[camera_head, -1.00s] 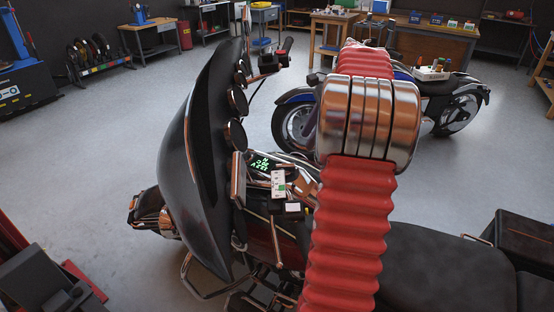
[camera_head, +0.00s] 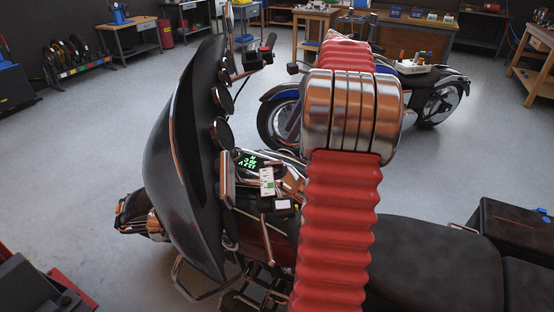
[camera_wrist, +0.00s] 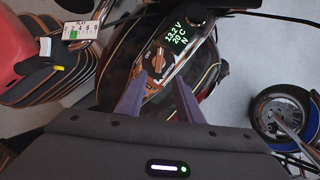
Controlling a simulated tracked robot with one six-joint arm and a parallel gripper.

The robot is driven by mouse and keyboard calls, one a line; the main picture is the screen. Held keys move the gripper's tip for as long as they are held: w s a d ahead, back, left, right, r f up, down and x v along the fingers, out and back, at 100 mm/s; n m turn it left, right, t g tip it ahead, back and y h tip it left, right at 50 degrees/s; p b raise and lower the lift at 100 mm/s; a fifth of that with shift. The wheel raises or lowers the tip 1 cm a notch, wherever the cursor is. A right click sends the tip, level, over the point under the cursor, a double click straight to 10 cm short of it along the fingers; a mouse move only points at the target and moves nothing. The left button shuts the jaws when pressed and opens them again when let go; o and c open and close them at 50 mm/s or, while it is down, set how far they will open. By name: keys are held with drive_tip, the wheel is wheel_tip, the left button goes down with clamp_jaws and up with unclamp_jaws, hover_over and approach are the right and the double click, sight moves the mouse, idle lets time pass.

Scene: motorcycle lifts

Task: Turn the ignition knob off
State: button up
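The ignition knob (camera_wrist: 158,60), a small copper-coloured knob, is on the motorcycle's dash panel in the wrist view. Lettering beside it seems to read ON and IGNITION; its exact pointing is hard to tell. In the head view my red arm hides the gripper and I cannot make out the knob.
The seat (camera_head: 435,265) is at right. A second motorcycle (camera_head: 438,100) stands behind, with clear floor around.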

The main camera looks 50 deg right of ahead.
sight(274, 161)
drive_tip(key=x, duration=1.3)
drive_tip(key=shift+w+f, duration=0.1)
drive_tip(key=shift+f, duration=0.15)
drive_tip(key=shift+c, duration=0.5)
clamp_jaws()
drive_tip(key=shift+d+r, duration=0.1)
drive_tip(key=shift+d, duration=0.2)
drive_tip(key=shift+w+a, duration=0.1)
drive_tip(key=shift+a, duration=0.1)
